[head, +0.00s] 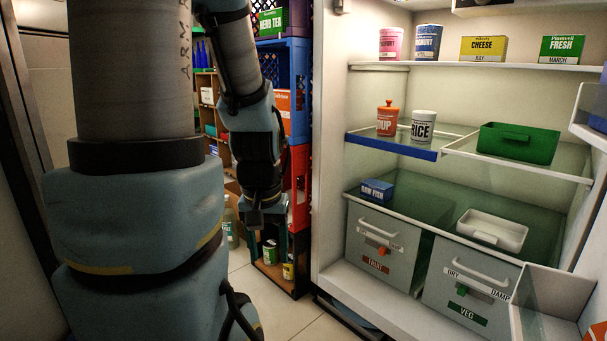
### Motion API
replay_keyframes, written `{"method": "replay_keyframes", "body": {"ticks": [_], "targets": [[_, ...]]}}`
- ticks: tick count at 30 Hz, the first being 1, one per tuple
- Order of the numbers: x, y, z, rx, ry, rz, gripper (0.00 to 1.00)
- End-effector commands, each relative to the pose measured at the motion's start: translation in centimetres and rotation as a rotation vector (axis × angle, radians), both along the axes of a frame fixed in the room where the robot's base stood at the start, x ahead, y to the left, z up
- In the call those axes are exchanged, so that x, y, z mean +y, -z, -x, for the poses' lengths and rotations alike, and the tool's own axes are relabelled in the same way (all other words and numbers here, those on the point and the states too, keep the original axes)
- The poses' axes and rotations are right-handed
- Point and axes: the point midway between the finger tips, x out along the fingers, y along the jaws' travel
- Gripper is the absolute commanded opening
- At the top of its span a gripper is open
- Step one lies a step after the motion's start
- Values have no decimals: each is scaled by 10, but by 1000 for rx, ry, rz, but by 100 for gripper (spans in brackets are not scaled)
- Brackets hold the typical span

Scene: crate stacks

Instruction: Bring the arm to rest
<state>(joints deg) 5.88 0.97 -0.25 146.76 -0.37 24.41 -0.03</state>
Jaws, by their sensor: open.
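My arm hangs down in the left half of the head view, beside a stack of crates. My gripper (268,222) is at its lower end, pointing down in front of the lower crates. It is small and dark here, and its jaws are open. I see nothing held in it. My arm covers part of the crates and of the shelves behind.
An open fridge (329,150) with shelves and two drawers, FRUIT (375,267) and VEG (467,313), fills the right. A blue crate (299,85) and a red crate (299,190) stand close behind my arm. Some tiled floor (285,312) is clear.

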Motion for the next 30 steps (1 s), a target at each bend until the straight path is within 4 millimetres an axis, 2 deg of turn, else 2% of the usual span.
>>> {"method": "replay_keyframes", "body": {"ticks": [1,5,11,30], "targets": [[0,-19,0,1,0,0,60],[0,-45,-1,0,-1,0,60],[-1,-99,-1,-1,-1,0,60],[-1,-297,-1,-2,-1,0,60]]}}
